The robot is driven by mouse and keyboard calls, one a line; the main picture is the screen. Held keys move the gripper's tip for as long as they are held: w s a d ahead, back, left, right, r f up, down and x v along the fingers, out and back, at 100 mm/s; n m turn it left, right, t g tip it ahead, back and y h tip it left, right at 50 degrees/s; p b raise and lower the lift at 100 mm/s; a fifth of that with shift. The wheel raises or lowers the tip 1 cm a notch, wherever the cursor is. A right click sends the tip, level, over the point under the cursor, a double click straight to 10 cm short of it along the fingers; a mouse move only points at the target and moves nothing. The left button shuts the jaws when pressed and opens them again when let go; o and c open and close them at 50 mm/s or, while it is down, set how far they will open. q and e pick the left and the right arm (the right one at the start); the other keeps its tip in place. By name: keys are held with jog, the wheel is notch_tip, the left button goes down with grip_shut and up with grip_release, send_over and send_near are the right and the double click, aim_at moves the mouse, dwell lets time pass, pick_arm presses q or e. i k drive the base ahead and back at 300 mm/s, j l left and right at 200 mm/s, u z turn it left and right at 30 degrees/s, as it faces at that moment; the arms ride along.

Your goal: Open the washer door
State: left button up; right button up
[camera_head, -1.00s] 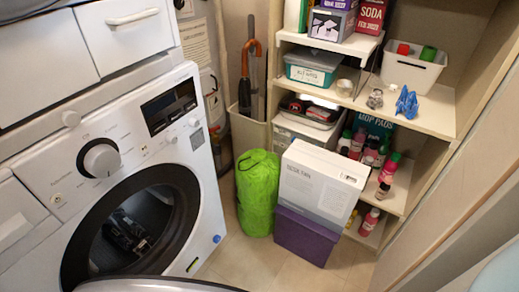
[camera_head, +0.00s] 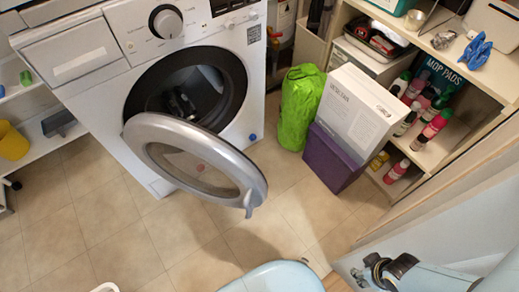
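The white washer (camera_head: 95,70) stands at the upper left, its front facing me. Its round door (camera_head: 262,190), with a silver-grey rim and dark glass (camera_head: 185,168), is swung open on its left side and juts out over the floor. The round drum opening (camera_head: 190,88) with its black rim shows behind it, dark inside.
A green bag (camera_head: 298,108), a white box (camera_head: 350,105) and a purple box (camera_head: 328,160) stand right of the washer. Shelves with bottles (camera_head: 437,122) are at the right. White shelves with a yellow cup (camera_head: 10,142) are at the left. Tiled floor (camera_head: 100,220) in front is clear.

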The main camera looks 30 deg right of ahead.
aim_at(155, 138)
jog(key=k+j+u, duration=0.15)
jog(key=k+u, duration=0.2)
jog(key=k, duration=0.2)
jog(key=k+j+u, duration=0.35)
jog(key=k, duration=0.15)
